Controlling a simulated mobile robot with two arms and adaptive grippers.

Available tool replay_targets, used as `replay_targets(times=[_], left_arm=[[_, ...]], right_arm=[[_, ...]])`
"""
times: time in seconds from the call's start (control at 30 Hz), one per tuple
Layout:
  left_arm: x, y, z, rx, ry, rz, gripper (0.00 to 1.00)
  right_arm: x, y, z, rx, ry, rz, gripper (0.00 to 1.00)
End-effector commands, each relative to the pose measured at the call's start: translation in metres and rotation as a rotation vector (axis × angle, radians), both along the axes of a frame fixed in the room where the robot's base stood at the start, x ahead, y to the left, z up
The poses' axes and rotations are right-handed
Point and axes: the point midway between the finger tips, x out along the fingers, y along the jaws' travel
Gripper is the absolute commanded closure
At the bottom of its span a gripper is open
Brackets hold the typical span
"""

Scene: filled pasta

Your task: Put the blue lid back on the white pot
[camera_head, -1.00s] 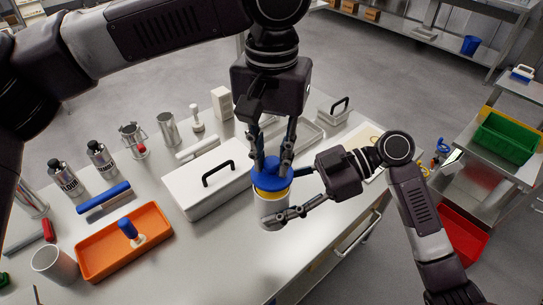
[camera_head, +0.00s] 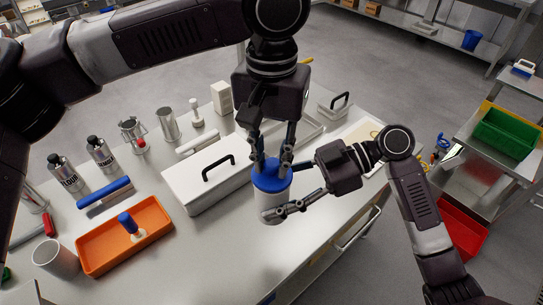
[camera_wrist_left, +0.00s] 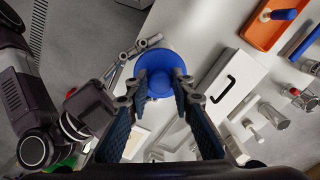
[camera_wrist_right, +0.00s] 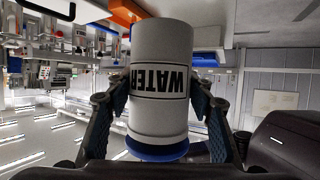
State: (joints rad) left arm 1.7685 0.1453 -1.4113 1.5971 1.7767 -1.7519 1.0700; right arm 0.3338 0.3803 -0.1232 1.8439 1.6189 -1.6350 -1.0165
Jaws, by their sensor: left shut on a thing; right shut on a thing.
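The white pot (camera_head: 270,204), labelled WATER, is upright near the front edge of the table. The blue lid (camera_head: 271,181) is on its top, with no gap visible. My left gripper (camera_head: 272,164) comes from above and is shut on the lid's knob, as the left wrist view shows with the lid (camera_wrist_left: 160,58) between its fingers. My right gripper (camera_head: 290,201) is shut around the pot's side. In the right wrist view the pot (camera_wrist_right: 165,50) appears upside down, with the lid (camera_wrist_right: 158,152) against its rim.
A white box (camera_head: 187,194) with a black handle stands just left of the pot. An orange tray (camera_head: 95,262) holds a blue-topped stamp-like item (camera_head: 128,224). Bottles, including one silver bottle (camera_head: 101,155), stand farther back. The table (camera_head: 220,250) is clear in front.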

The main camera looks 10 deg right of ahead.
Motion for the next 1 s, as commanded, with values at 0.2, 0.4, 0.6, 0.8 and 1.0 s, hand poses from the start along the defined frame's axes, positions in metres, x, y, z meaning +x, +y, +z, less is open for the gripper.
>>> replay_targets(times=[0.2, 0.4, 0.6, 0.8, 1.0], left_arm=[[0.0001, 0.0001, -0.0048, 0.000, 0.000, 0.001, 0.98], [0.0000, 0.0001, -0.0088, -0.001, 0.000, 0.001, 0.98], [0.0001, 0.0001, -0.0100, 0.000, 0.000, 0.001, 0.66], [0.0001, 0.0001, -0.0100, 0.000, 0.000, 0.000, 0.58], [0.0003, 0.0000, -0.0075, 0.000, -0.001, 0.000, 0.58]], right_arm=[[0.0001, 0.0002, 0.0009, 0.002, -0.001, -0.001, 0.95], [0.0001, 0.0002, 0.0009, 0.002, -0.001, -0.001, 0.95], [0.0002, 0.0002, 0.0010, 0.002, -0.001, -0.001, 0.95], [0.0002, 0.0003, 0.0011, 0.002, -0.002, 0.000, 0.95], [0.0002, 0.0003, 0.0011, 0.002, -0.002, 0.000, 0.95]])
